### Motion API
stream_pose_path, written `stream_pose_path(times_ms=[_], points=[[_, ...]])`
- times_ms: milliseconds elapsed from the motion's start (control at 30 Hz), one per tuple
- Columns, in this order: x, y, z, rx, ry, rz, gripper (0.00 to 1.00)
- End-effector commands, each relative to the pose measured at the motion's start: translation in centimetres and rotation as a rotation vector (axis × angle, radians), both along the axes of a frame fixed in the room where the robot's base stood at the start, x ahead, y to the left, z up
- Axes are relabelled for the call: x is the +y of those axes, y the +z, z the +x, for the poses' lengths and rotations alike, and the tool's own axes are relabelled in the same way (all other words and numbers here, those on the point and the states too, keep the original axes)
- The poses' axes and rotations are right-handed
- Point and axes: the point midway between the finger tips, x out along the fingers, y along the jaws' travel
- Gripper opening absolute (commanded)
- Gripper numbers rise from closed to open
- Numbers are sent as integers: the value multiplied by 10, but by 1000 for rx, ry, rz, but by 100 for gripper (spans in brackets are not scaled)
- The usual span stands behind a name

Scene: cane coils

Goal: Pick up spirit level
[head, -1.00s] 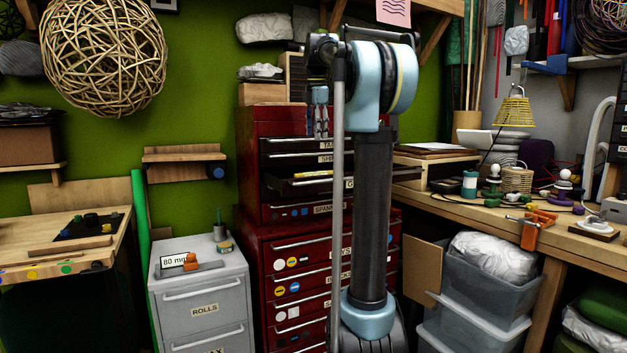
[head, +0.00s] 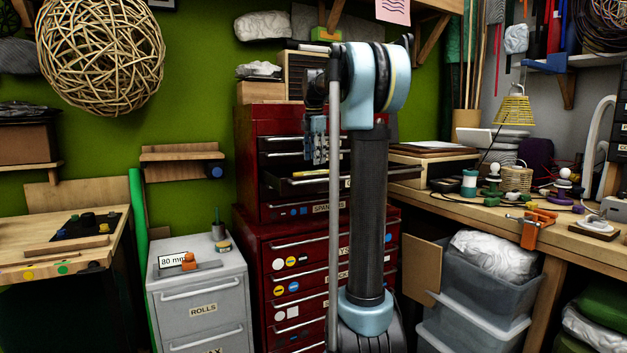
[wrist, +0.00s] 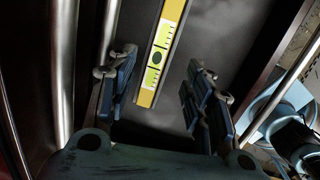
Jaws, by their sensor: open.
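The spirit level (wrist: 163,48) is a yellow bar with a vial and dark marks, lying on the dark floor of an open drawer. In the head view a small yellow strip of the level (head: 313,173) shows above the front of the open drawer (head: 300,186). My gripper (wrist: 160,82) is open and empty, pointing down into the drawer. In the wrist view the near end of the level lies between the two fingers, with a gap on each side. In the head view my gripper (head: 316,158) hangs just above the drawer.
The drawer's metal front edge (wrist: 65,60) runs along the left of the wrist view, near the left finger. The red tool cabinet (head: 275,120) has closed drawers below. A grey filing cabinet (head: 200,285) stands to the left, and a cluttered workbench (head: 480,210) to the right.

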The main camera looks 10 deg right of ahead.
Motion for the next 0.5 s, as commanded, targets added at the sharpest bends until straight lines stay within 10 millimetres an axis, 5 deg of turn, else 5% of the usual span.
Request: stream_pose_path(times_ms=[500], points=[[0, -49, 11, 0, -1, 0, 47]])
